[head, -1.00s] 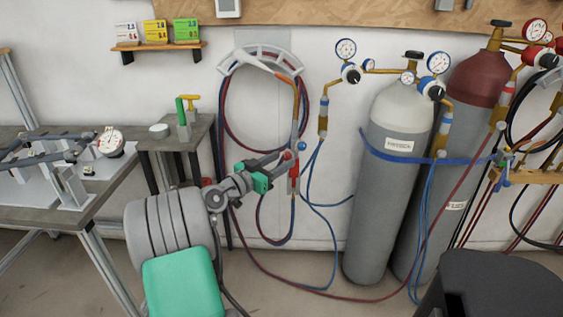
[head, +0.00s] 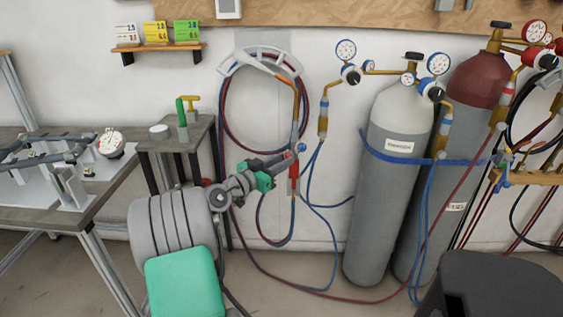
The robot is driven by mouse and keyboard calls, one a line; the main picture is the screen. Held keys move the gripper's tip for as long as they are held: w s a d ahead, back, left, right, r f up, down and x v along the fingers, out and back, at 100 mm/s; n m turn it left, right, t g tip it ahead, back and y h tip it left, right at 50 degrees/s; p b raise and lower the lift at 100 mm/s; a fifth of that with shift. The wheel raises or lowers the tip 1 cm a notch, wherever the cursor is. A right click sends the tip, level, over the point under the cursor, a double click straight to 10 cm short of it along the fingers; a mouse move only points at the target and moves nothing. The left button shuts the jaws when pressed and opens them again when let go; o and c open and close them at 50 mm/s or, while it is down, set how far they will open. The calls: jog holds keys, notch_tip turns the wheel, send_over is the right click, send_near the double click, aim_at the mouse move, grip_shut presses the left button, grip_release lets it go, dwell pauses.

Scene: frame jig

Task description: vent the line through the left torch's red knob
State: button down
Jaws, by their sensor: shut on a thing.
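The left torch (head: 295,107) hangs upright from a pale wall hanger, tip at the top. Its blue knob (head: 301,147) shows on the right side, and red and blue hose ends leave its bottom. My gripper (head: 288,160) reaches it from the left, with its jaws shut at the torch's left side, just below the blue knob's height. The jaws are closed on the red knob, which they mostly hide; only a trace of red shows at the fingertips. How far the knob is turned cannot be seen.
The hanger (head: 262,58) holds coiled hoses behind the torch. A grey cylinder (head: 385,210) and a maroon-topped cylinder (head: 478,80) stand to the right, held by a blue strap. A small table (head: 170,142) stands left of the torch. Loose hoses droop below.

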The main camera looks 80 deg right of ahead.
jog(key=shift+n, duration=0.4)
jog(key=shift+r+n+g+y+p, duration=0.1)
jog(key=shift+n+g+y+p, duration=0.1)
jog(key=shift+n+p, duration=2.65)
jog(key=shift+r+n+g+y+p, duration=0.15)
jog(key=shift+n+p, duration=1.55)
jog(key=shift+n, duration=2.25)
jog(key=shift+f, duration=0.15)
jog(key=c, duration=1.2)
grip_release()
jog(key=v, duration=0.7)
jog(key=shift+w+a, duration=0.2)
jog(key=shift+a, duration=0.15)
